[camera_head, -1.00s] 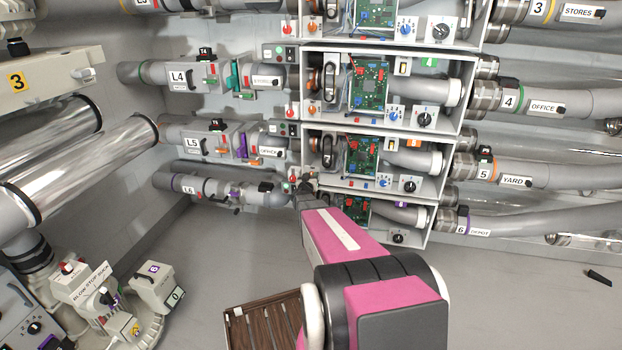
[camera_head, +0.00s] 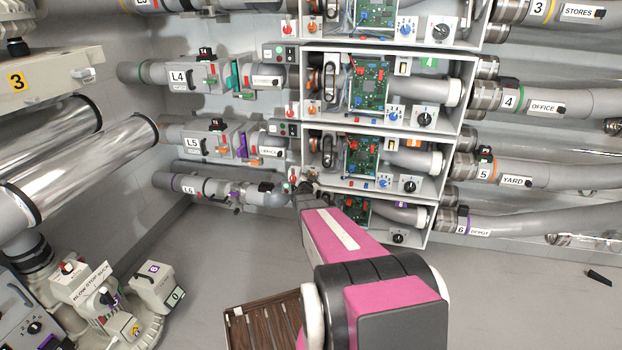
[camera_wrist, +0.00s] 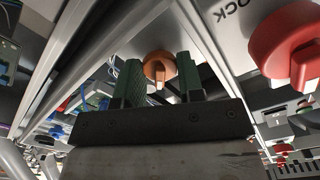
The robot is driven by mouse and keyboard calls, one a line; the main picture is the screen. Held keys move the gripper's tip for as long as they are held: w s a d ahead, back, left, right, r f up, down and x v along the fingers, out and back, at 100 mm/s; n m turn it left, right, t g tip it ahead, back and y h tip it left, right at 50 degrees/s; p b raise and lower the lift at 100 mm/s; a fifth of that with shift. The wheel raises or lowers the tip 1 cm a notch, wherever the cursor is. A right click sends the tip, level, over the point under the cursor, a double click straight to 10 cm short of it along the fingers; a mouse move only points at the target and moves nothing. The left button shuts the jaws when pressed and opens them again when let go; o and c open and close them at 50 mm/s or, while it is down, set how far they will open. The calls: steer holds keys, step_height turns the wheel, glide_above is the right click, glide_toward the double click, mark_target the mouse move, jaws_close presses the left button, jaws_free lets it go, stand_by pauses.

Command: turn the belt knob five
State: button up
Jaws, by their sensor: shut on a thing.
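An orange knob (camera_wrist: 157,67) sits on a pale panel in the wrist view, between the two green fingers of my gripper (camera_wrist: 158,82). The fingers stand on either side of it and are shut on it. No label for this knob is readable. In the head view my gripper (camera_head: 307,184) is at the lower left corner of the row 5 bay, the one level with the L5 tube (camera_head: 193,141) and the YARD tube (camera_head: 510,180). There my gripper hides the knob.
A large red knob (camera_wrist: 288,47) stands close to the right of my gripper, beside lettering ending in "OCK". The row 5 bay has a green circuit board (camera_head: 362,157) and a blue knob (camera_head: 384,182). The L6 tube (camera_head: 200,187) lies left of my gripper. Open floor (camera_head: 510,285) lies at right.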

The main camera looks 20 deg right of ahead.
steer(key=shift+m, duration=4.8)
steer(key=o, duration=0.6)
steer(key=shift+o, duration=0.2)
steer(key=shift+s, duration=0.15)
steer(key=v, duration=1)
steer(key=shift+s+a, duration=0.25)
